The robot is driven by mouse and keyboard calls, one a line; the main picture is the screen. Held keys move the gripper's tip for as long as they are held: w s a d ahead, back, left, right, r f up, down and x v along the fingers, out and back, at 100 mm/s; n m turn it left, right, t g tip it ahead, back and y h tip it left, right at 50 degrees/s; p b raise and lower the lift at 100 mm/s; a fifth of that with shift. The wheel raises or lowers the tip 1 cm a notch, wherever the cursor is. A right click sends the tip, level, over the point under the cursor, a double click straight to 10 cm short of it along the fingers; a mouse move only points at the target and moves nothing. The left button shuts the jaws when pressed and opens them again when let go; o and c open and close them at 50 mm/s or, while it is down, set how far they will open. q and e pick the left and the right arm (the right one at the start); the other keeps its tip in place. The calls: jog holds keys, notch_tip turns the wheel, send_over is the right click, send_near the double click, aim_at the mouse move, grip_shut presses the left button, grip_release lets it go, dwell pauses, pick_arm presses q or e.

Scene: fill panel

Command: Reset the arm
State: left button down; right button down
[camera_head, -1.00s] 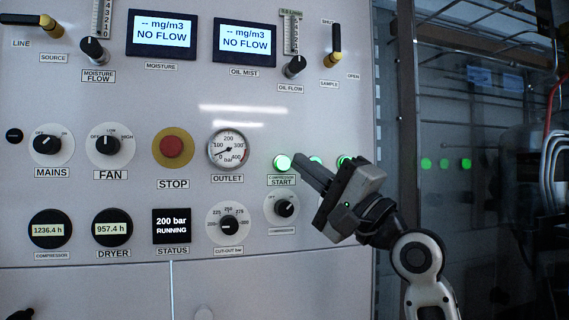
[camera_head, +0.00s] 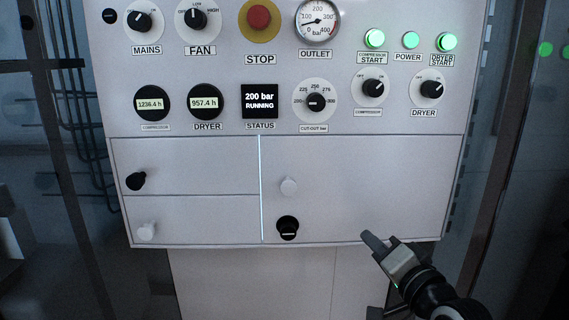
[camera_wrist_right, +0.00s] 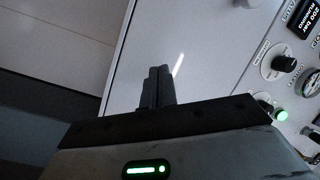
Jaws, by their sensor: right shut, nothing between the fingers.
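My right gripper (camera_head: 372,242) is at the lower right of the head view, in front of the panel's lower edge and apart from the buttons. Its fingers are shut and empty; they also show closed together in the right wrist view (camera_wrist_right: 157,84). The control panel (camera_head: 360,185) fills the middle of the head view. Its green-lit compressor start button (camera_head: 375,39), power light (camera_head: 411,40) and dryer start button (camera_head: 446,42) glow at the upper right. The status display (camera_head: 259,102) reads 200 bar, RUNNING. My left gripper is not in view.
A red stop button (camera_head: 259,18) and outlet gauge (camera_head: 318,22) are along the top. A dark framed glass partition (camera_head: 510,130) stands at the right. The space before the lower panel is mostly clear.

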jog(key=s+f+n+g+h, duration=0.1)
jog(key=s+f+n+g, duration=0.1)
jog(key=s+f, duration=0.5)
jog(key=s+f+n+g+h, duration=0.15)
jog(key=s+f, duration=0.25)
jog(key=f, duration=0.7)
jog(key=s+a+f+n+g, duration=0.1)
jog(key=s+f+n+g, duration=0.2)
jog(key=s+f+n, duration=0.3)
jog(key=s+f, duration=0.5)
jog(key=s, duration=0.3)
jog(key=shift+a+h, duration=0.3)
jog(key=shift+h, duration=0.05)
jog(key=shift+f, duration=0.1)
